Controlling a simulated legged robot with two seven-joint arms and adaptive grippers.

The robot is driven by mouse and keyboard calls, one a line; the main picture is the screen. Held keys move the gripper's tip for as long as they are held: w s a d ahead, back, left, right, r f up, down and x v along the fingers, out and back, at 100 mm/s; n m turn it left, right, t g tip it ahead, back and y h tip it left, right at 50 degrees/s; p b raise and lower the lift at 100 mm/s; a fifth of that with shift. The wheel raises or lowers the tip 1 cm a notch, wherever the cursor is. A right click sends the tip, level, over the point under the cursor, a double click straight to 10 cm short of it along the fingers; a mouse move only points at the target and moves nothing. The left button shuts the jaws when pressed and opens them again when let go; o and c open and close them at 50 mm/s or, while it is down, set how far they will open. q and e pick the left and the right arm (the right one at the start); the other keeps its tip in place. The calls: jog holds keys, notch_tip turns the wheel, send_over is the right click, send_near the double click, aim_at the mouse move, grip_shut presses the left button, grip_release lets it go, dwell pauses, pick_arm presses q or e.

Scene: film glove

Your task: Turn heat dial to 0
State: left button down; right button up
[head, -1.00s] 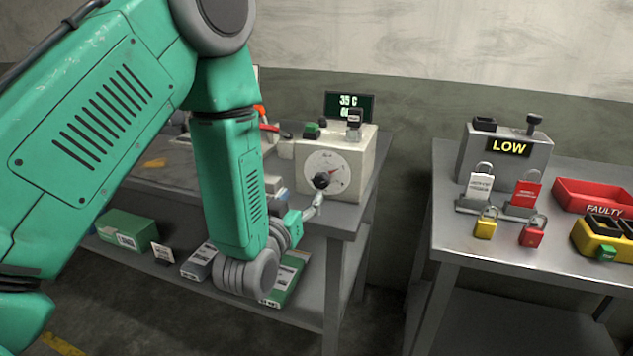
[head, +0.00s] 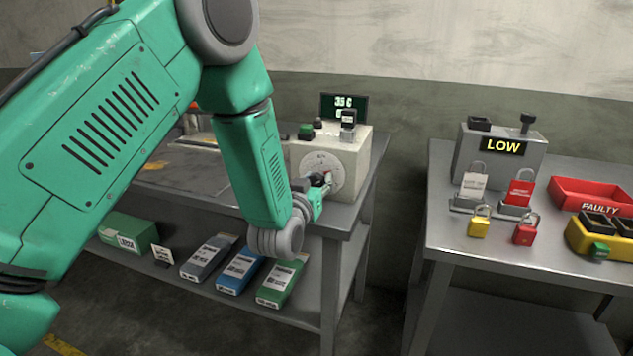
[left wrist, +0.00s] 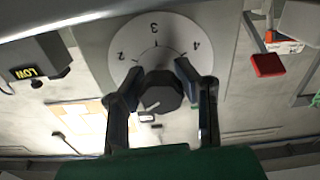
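The heat dial is a dark knob (left wrist: 158,92) on a round white scale on the front of a pale box (head: 352,150). In the left wrist view the scale (left wrist: 153,28) appears upside down, with 2, 3 and 4 readable. My left gripper (head: 322,182) is at the dial, its arm coming down from the upper left. In the left wrist view its two dark fingers (left wrist: 158,72) lie on either side of the knob and appear closed onto it. The knob's pointer setting is unclear. A display (head: 344,104) above reads 35 C. My right gripper is out of view.
A green button (head: 305,131) and a small grey block (head: 348,120) sit on the box. The right table holds a LOW display unit (head: 503,146), several padlocks (head: 480,221) and a red FAULTY tray (head: 597,194). Cartons (head: 240,271) lie on the lower shelf.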

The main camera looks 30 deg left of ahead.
pick_arm(q)
jog(key=shift+d, duration=0.35)
jog(key=shift+s+a, duration=0.1)
jog(key=shift+a, duration=0.35)
jog(key=shift+d+n, duration=0.15)
jog(key=shift+n, duration=0.75)
jog(key=n+b, duration=0.1)
jog(key=n, duration=0.3)
jog(key=shift+f, duration=0.15)
jog(key=n+b, duration=0.2)
jog(key=n, duration=0.4)
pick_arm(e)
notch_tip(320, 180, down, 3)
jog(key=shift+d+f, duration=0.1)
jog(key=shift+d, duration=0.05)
pick_arm(q)
jog(key=shift+f, duration=0.1)
jog(key=c, duration=1.1)
grip_release()
jog(key=shift+s, duration=0.1)
jog(key=shift+a, duration=0.2)
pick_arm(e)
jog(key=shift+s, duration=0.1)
